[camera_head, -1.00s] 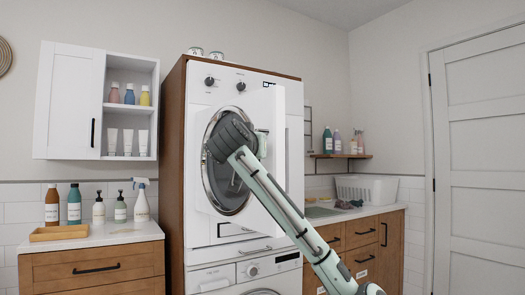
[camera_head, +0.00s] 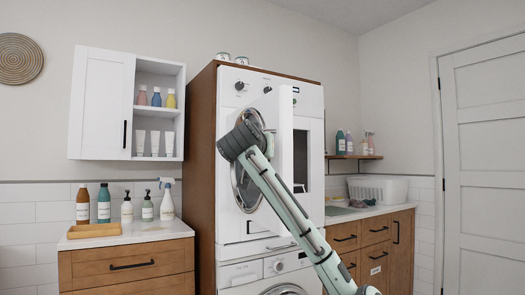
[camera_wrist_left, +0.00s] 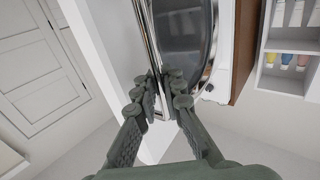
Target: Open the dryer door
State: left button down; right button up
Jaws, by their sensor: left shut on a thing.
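The white dryer (camera_head: 311,104) stands in a tall brown-sided housing. Its dryer door (camera_head: 284,112), with a round chrome-ringed window, stands partly open. The door's right edge is swung out towards me, and a dark gap into the drum shows to its right. My left arm crosses in front of the door in the head view and hides part of the window. The exact gripped part is hard to make out. My right gripper is not in view.
A washer (camera_head: 241,274) sits below the dryer. A wooden counter (camera_head: 125,262) with several bottles is at left, under a white wall cabinet (camera_head: 102,105). At right are a wooden counter (camera_head: 374,236) with a white basket (camera_head: 377,190) and a closed door (camera_head: 487,160).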

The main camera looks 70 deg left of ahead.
pick_arm(q)
jog(key=shift+s+f, duration=0.1)
dwell(0.4)
jog(key=c, duration=1.6)
grip_release()
jog(key=shift+d, duration=0.2)
jog(key=shift+a, duration=0.1)
jog(key=v, duration=1.2)
